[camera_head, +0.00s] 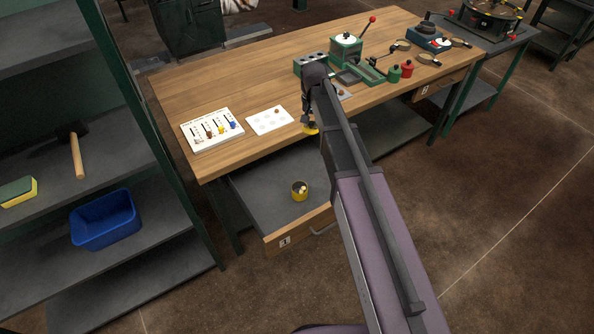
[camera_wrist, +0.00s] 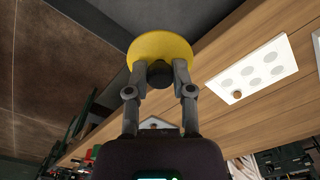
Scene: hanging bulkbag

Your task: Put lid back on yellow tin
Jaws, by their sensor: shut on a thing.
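The yellow tin (camera_head: 299,191) stands open in the pulled-out drawer under the wooden bench, with small pale and dark things inside. In the head view the lid (camera_head: 310,129) shows at the bench's front edge, up and to the right of the tin. My gripper (camera_head: 309,122) is shut on the lid's knob side and is apart from the tin. My arm hides part of the bench and drawer.
The open drawer (camera_head: 262,190) has clear floor around the tin. A shelf with a blue bin (camera_head: 105,219) stands left.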

